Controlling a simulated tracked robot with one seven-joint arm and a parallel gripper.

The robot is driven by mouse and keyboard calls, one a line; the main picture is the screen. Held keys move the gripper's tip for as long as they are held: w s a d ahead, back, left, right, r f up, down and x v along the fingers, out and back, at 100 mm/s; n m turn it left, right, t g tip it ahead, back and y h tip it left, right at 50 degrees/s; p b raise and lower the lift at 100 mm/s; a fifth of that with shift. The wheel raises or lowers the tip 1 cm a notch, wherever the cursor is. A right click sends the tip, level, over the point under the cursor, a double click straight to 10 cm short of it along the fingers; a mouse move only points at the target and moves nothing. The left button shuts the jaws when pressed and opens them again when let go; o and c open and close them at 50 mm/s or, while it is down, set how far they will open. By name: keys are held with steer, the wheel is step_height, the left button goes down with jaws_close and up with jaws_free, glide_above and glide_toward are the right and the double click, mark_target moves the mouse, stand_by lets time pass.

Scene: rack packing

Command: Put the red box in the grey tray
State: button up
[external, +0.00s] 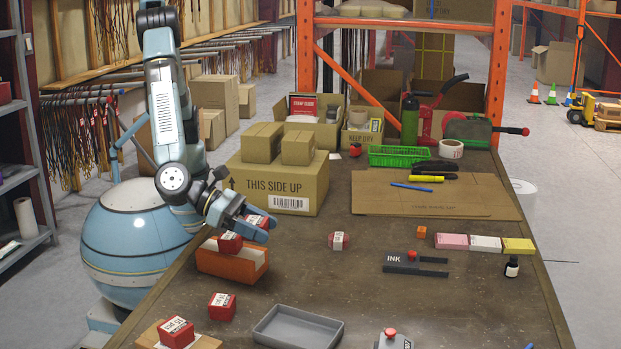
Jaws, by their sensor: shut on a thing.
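My gripper (250,226) is low over the left side of the table, above the orange holder (232,264), and is shut on a red box (259,219) with a white label, partly hidden by the fingers. Another red box (230,243) shows just below the gripper, at the top of the orange holder; I cannot tell whether it touches the fingers. More red boxes lie on the table: one at the middle (338,241), one at the front left (222,307) and one on a cardboard piece (176,331). The grey tray (262,332) is empty at the front.
A large cardboard box (275,185) carrying two smaller ones stands behind the gripper. A grey device with a red button (393,340) is right of the tray. An ink plate (400,262), small bottle (512,266) and coloured pads (485,243) lie right. The table's middle is mostly clear.

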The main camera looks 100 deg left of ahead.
steer(key=w+d+f, duration=0.8)
steer(key=w+f, duration=0.1)
steer(key=shift+d+f, duration=0.1)
steer(key=shift+f, duration=1.5)
steer(key=shift+f, duration=0.65)
steer(key=o, duration=1.1)
steer(key=shift+r, duration=0.1)
